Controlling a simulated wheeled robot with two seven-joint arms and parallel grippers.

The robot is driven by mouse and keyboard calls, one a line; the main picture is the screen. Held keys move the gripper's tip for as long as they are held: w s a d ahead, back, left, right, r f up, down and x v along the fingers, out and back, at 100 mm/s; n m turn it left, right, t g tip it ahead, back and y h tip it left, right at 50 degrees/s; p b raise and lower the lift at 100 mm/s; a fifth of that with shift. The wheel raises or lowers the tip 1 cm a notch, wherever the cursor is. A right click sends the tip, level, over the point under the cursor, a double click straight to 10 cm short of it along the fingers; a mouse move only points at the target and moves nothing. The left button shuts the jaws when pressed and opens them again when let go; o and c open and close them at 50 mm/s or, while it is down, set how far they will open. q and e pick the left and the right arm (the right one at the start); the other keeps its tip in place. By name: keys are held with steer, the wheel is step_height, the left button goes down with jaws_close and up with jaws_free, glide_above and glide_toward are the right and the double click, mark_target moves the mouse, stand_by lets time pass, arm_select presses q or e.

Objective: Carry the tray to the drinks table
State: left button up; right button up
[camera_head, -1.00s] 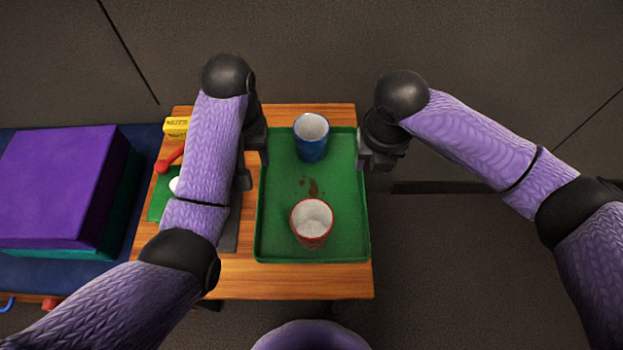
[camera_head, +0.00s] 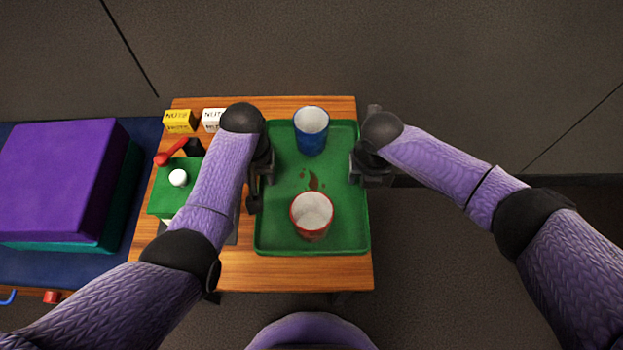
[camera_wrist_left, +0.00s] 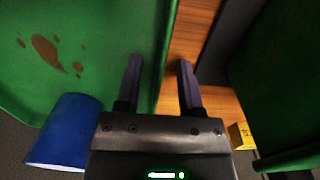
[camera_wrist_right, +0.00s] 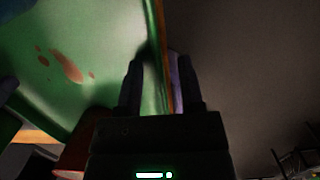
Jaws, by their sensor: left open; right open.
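The green tray (camera_head: 285,240) lies on a wooden table, with a brown stain in its middle. A blue cup (camera_head: 311,133) stands upright at its far end and a red-rimmed cup (camera_head: 312,215) nearer me. My left gripper (camera_head: 255,200) is at the tray's left edge. In the left wrist view its open fingers (camera_wrist_left: 160,80) stand either side of the tray's rim (camera_wrist_left: 158,75). My right gripper (camera_head: 358,170) is at the right edge. In the right wrist view its open fingers (camera_wrist_right: 160,85) straddle the rim (camera_wrist_right: 158,60). I cannot tell whether either touches it.
Left of the tray stands a green box with a white ball (camera_head: 178,177) and a red lever (camera_head: 172,154). A yellow box (camera_head: 180,121) and a white box (camera_head: 213,119) are behind. Purple and teal blocks (camera_head: 60,180) lie on a blue surface at the left. Floor is clear at the right.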

arm_select(q)
steer(key=shift+c, duration=0.2)
arm_select(e)
steer(key=shift+c, duration=0.2)
arm_select(q)
jaws_close()
arm_select(e)
jaws_close()
stand_by(0.6)
